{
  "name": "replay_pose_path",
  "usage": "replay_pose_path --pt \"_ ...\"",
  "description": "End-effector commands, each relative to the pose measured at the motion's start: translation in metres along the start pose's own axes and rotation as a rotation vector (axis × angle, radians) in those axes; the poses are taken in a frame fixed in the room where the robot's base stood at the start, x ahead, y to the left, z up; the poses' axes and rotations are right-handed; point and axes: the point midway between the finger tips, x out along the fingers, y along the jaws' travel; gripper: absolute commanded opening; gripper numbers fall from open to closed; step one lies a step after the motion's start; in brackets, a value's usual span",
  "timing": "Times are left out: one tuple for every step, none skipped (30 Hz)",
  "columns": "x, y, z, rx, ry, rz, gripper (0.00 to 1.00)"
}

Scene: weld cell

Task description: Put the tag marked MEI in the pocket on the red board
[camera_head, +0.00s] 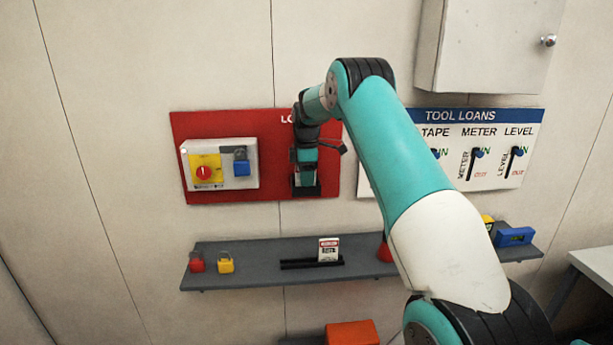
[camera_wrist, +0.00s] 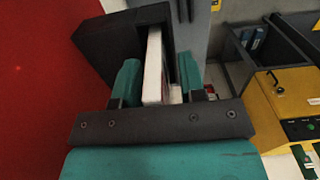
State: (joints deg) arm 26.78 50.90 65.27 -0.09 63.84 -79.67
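The red board (camera_head: 222,128) hangs on the wall at centre left. Its dark pocket (camera_head: 307,191) is at its lower right, partly behind my gripper (camera_head: 305,168). In the wrist view my gripper (camera_wrist: 160,85) has its two teal fingers apart on either side of a white tag (camera_wrist: 153,62). The tag is seen nearly edge-on, close to the left finger, with a gap on its right. Its far end is within the dark pocket frame (camera_wrist: 105,45). The name on it cannot be read.
A grey shelf (camera_head: 235,268) below holds red and yellow padlocks (camera_head: 226,263) and a white tag (camera_head: 328,248) by a black rack. A yellow isolator switch (camera_head: 204,172) is left of the pocket. The tool-loans board (camera_head: 500,150) and a wall cabinet (camera_head: 490,45) are at right.

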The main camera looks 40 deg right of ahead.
Motion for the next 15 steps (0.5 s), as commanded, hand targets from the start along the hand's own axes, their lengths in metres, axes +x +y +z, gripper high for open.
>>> replay_pose_path --pt "0.0 0.0 0.0 0.0 0.0 0.0 0.38" --pt "0.0 0.0 0.0 0.0 0.0 0.0 0.38" --pt "0.0 0.0 0.0 0.0 0.0 0.0 0.38" --pt "0.0 0.0 0.0 0.0 0.0 0.0 0.38" --pt "-0.001 0.0 0.0 0.0 0.0 0.001 0.38" --pt "-0.003 0.0 0.0 0.0 0.0 0.001 0.38" --pt "-0.005 0.0 0.0 0.0 0.0 0.002 0.38" --pt "-0.006 0.001 0.0 0.0 0.001 0.003 0.38" --pt "-0.009 0.001 0.0 0.0 0.001 0.003 0.38" --pt "-0.013 0.001 0.0 0.0 0.001 0.004 0.38" --pt "-0.019 0.001 0.0 0.0 0.001 0.006 0.38" --pt "-0.026 0.001 0.0 0.0 0.001 0.007 0.38" --pt "-0.032 0.001 0.0 0.0 0.001 0.006 0.38" --pt "-0.039 0.001 0.0 0.0 0.001 0.007 0.38" --pt "-0.049 0.002 0.0 0.0 0.001 0.007 0.38"
